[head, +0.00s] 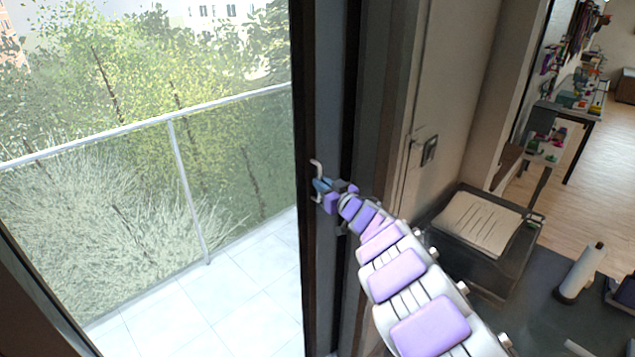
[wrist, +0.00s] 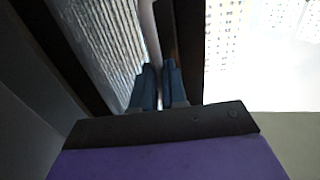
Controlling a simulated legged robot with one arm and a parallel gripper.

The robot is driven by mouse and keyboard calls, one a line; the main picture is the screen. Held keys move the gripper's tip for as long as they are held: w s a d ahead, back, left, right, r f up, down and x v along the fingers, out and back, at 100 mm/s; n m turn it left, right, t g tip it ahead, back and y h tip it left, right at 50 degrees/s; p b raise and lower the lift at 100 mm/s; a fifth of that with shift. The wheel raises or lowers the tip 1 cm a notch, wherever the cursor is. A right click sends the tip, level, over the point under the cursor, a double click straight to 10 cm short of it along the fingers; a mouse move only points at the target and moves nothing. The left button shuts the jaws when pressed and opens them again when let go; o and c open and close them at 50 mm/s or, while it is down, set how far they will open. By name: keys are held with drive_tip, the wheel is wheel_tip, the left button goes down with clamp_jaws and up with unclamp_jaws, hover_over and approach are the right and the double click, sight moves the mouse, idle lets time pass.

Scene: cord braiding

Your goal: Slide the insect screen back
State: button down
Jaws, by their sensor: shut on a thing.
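The insect screen's dark frame (head: 305,265) stands upright beside the balcony opening in the head view. A pale metal handle (head: 317,166) is fixed on this dark upright. My gripper (head: 322,185) is at the handle, with its blue fingers around the bar. In the wrist view the fingers (wrist: 159,80) are shut on the light handle bar (wrist: 149,35), one on each side. A fine pale ribbed or mesh-like surface (wrist: 100,40) shows left of the bar. The handle's middle is partly hidden by the fingers.
The opening looks onto a tiled balcony floor (head: 215,305) with a railing (head: 185,180) and bushes beyond. Right of the frame are a beige door (head: 445,90), a dark box with paper (head: 480,222) and a paper roll (head: 582,270) on a dark surface.

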drive_tip(key=shift+w+d+p, duration=0.55)
drive_tip(key=shift+w+d, duration=0.1)
drive_tip(key=shift+w, duration=0.05)
drive_tip(key=c, duration=1.2)
unclamp_jaws()
drive_tip(key=shift+o, duration=0.2)
drive_tip(key=p+v, duration=0.1)
drive_tip(key=v, duration=1.6)
drive_tip(key=shift+s, duration=0.15)
drive_tip(key=shift+f, duration=0.1)
